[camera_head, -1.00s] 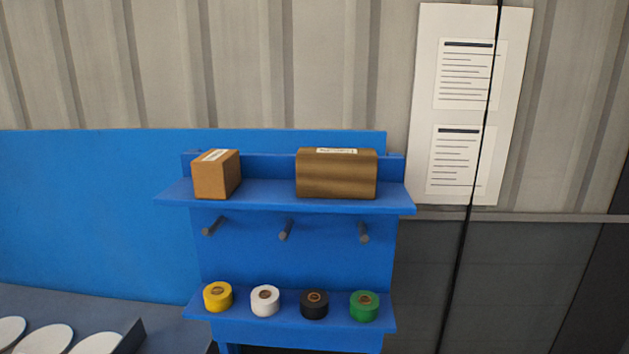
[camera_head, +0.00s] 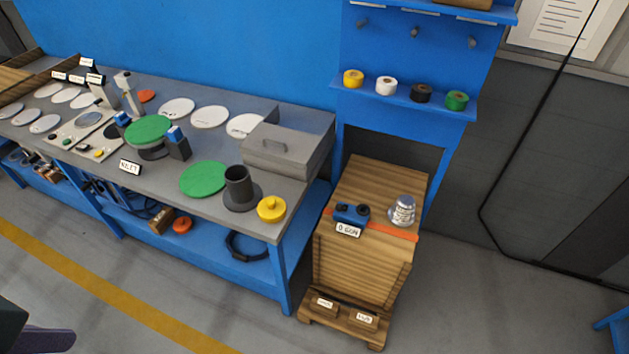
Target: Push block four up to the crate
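The wooden crate (camera_head: 360,278) stands right of the bench, under the blue shelf unit. Two small brown blocks with white labels, a left block (camera_head: 325,308) and a right block (camera_head: 363,319), are low at its front on a wooden base. Their labels are too small to read, so I cannot tell which is block four, or whether they touch the crate. A dark piece (camera_head: 48,338), which looks like part of my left arm or gripper, shows at the lower left corner, far from the blocks. Its fingers cannot be made out. My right gripper is not in view.
The crate top holds a blue device (camera_head: 350,212) and a silver canister (camera_head: 403,211). The grey bench (camera_head: 255,222) carries green discs, a dark flanged cylinder (camera_head: 240,188) and a yellow knobbed piece (camera_head: 271,209). Grey floor (camera_head: 470,310) is clear right of the crate.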

